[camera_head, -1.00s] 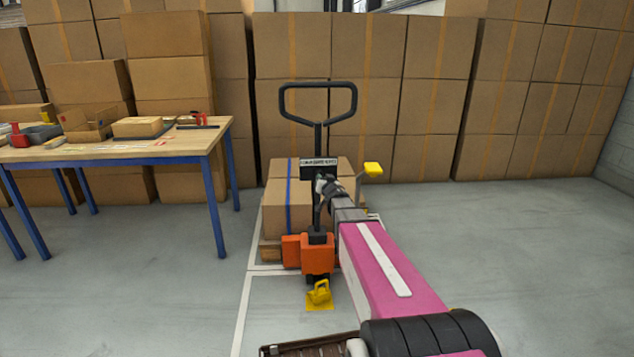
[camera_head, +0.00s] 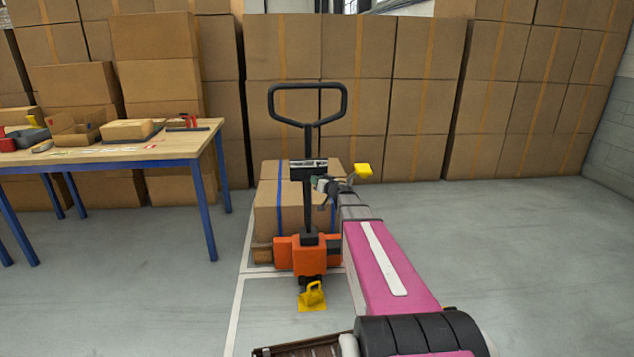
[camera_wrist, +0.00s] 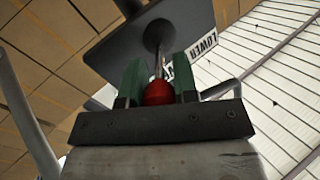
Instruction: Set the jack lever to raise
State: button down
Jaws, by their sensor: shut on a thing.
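The pallet jack (camera_head: 309,140) stands ahead with its black loop handle upright and a dark label plate (camera_head: 308,166) on the post. My gripper (camera_head: 322,184) is at the right of the post, just below this plate. In the wrist view my gripper (camera_wrist: 159,76) has its green finger pads shut on the red ball knob (camera_wrist: 158,94) of the jack lever. The lever's metal rod (camera_wrist: 159,52) runs up from the knob to a dark plate. The word LOWER (camera_wrist: 203,45) shows beside it. The knob is too small to see in the head view.
Cartons (camera_head: 270,210) on a pallet stand behind the jack's orange body (camera_head: 308,257). A table (camera_head: 150,152) stands left. The floor at right is clear.

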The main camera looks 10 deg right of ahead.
jog(key=shift+d, duration=0.1)
dwell(0.3)
jog(key=c, duration=0.9)
grip_release()
jog(key=shift+s, duration=0.1)
jog(key=v, duration=1)
jog(key=shift+s+d, duration=0.15)
jog(key=shift+s, duration=0.1)
